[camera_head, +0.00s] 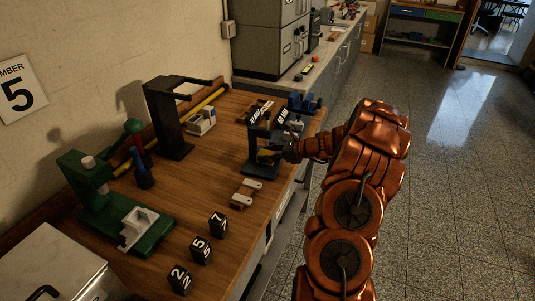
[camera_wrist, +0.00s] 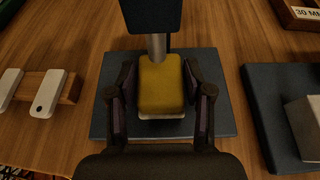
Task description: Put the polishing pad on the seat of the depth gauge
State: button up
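The polishing pad (camera_wrist: 161,82) is a yellow block with rounded corners, with a white layer showing under its near edge. In the wrist view it lies between the two fingers of my gripper (camera_wrist: 162,80), whose tips appear to press its sides. It is over the dark base plate of the depth gauge (camera_wrist: 108,122), just in front of the grey spindle (camera_wrist: 157,46). Whether the pad touches the seat is hidden by the pad. In the head view the yellow pad (camera_head: 266,154) shows at the dark blue gauge (camera_head: 251,140), with my gripper (camera_head: 284,153) reaching in from the right.
A green press (camera_head: 90,190) and a black stand (camera_head: 164,115) stand along the wall. Number blocks (camera_head: 201,249) and a piece with white tabs (camera_head: 245,193) lie in front. In the wrist view another dark plate (camera_wrist: 262,105) lies close at right.

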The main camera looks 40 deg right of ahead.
jog(key=shift+o, duration=1.3)
jog(key=shift+r, duration=0.1)
jog(key=b+v, duration=0.1)
jog(key=v, duration=1.1)
jog(key=s+a+r+n+g+y, duration=0.1)
jog(key=a+r+n+g, duration=0.15)
jog(key=a, duration=0.55)
jog(key=a+r+n+g, duration=0.1)
jog(key=a+n+g, duration=0.1)
jog(key=a+n, duration=0.35)
jog(key=s+a+r+n+g+y, duration=0.1)
jog(key=a+r+n+g, duration=0.1)
jog(key=a, duration=0.7)
jog(key=s+a+r+n+g+h, duration=0.15)
jog(key=s+a+n+g, duration=0.35)
jog(key=s+a+n, duration=0.6)
jog(key=s+a+f+n+g+h, duration=0.1)
jog(key=s+n+h, duration=0.7)
jog(key=s, duration=1.1)
jog(key=shift+a+f, duration=0.4)
jog(key=shift+a, duration=0.1)
